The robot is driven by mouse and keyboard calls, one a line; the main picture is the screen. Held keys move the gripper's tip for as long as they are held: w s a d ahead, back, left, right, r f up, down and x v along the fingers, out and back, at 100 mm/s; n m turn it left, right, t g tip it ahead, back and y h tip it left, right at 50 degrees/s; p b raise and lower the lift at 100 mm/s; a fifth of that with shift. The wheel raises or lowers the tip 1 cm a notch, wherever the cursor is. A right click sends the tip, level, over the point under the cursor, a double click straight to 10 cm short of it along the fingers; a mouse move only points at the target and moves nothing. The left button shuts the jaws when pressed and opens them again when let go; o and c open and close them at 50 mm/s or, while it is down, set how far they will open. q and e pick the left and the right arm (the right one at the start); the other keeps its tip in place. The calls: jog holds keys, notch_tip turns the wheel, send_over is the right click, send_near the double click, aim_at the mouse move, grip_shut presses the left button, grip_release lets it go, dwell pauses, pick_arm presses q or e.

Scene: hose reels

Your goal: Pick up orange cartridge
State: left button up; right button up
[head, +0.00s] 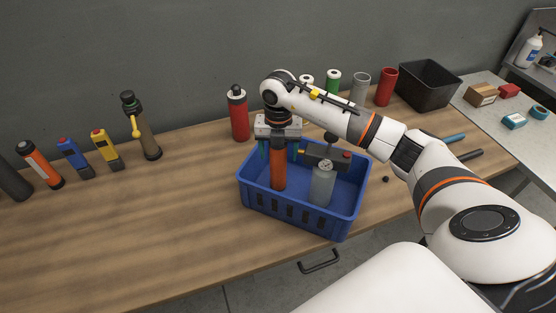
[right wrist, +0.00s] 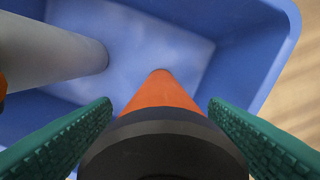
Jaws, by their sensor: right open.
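The orange cartridge (head: 278,172) stands upright in the left part of a blue basket (head: 290,213) on the wooden bench. In the right wrist view the orange cartridge (right wrist: 161,92) shows below its wide dark cap (right wrist: 165,145). My right gripper (head: 278,151) is directly above the basket, pointing down. Its green fingers are open on either side of the cartridge's top; in the right wrist view gaps show between the fingertips and the orange body. Whether the fingers touch the cap is unclear. My left gripper is not in view.
A grey cylinder (head: 322,185) stands in the basket, right of the cartridge. A red bottle (head: 238,115) stands behind the basket. Several tools and bottles line the wall, including an orange cylinder (head: 42,168) at far left. A black bin (head: 428,88) stands at back right. The bench's front left is clear.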

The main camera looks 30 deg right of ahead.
jog(key=shift+f, duration=0.95)
jog(key=shift+a, duration=0.1)
jog(key=shift+c, duration=0.3)
jog(key=shift+r, duration=0.1)
jog(key=c, duration=1.1)
